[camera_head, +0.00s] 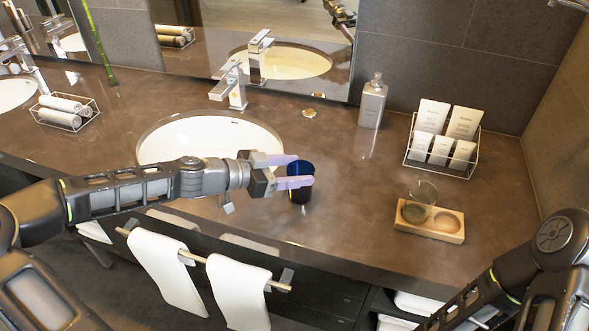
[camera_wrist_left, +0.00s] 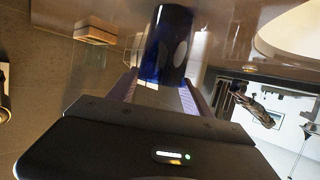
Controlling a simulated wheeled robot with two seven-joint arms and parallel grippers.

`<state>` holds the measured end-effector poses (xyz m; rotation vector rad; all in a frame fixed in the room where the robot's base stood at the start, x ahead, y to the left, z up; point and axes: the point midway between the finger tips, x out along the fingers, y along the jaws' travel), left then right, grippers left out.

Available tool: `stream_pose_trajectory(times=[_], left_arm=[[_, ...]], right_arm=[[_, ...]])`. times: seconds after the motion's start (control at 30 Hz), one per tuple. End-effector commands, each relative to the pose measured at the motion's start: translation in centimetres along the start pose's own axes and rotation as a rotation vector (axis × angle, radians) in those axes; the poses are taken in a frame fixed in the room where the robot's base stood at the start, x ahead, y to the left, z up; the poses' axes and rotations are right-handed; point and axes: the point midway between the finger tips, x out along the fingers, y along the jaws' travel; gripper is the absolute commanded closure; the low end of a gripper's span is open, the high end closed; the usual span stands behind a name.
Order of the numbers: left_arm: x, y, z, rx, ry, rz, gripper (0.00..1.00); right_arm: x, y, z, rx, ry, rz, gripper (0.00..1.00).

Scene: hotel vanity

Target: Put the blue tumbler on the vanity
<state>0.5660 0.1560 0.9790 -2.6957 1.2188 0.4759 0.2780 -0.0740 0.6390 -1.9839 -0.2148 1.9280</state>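The blue tumbler (camera_head: 301,194) is dark blue and upright at the front of the brown vanity top (camera_head: 350,215), right of the round sink. My left gripper (camera_head: 293,172) reaches in from the left with its two pale purple fingers on either side of the tumbler, shut on it. In the left wrist view the tumbler (camera_wrist_left: 167,48) sits between the fingertips (camera_wrist_left: 160,80). I cannot tell whether its base touches the counter. My right arm shows at the lower right, but its gripper is out of view.
A wooden holder (camera_head: 448,236) with a clear glass (camera_head: 421,194) stands to the right. Behind are a wire rack of toiletries (camera_head: 424,157), a soap bottle (camera_head: 372,104) and a faucet (camera_head: 232,87). White towels (camera_head: 238,292) hang in front. The counter right of the tumbler is clear.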

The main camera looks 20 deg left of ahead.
Motion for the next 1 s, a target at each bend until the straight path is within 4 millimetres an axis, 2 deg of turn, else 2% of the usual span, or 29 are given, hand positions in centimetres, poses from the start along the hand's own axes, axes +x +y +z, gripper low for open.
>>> stream_pose_trajectory(times=[0.03, 0.27, 0.63, 0.77, 1.0], left_arm=[[0.0, 0.0, 0.0, 0.000, 0.000, 0.000, 0.38], [0.0, 0.0, 0.0, 0.000, 0.000, 0.000, 0.20], [-0.4, 0.0, 0.0, 0.000, 0.000, -0.001, 0.20], [-1.6, -0.1, 0.1, 0.000, 0.000, -0.003, 0.20], [-5.5, -0.2, 0.1, -0.001, -0.003, -0.006, 0.20]], right_arm=[[0.0, 0.0, 0.0, 0.000, 0.000, 0.000, 0.64], [0.0, 0.0, 0.0, 0.000, 0.000, 0.000, 0.64], [0.1, 0.0, 0.0, 0.000, 0.000, 0.000, 0.64], [0.1, 0.0, 0.0, 0.000, 0.000, 0.000, 0.64], [0.1, 0.0, 0.0, 0.000, 0.001, -0.001, 0.64]])
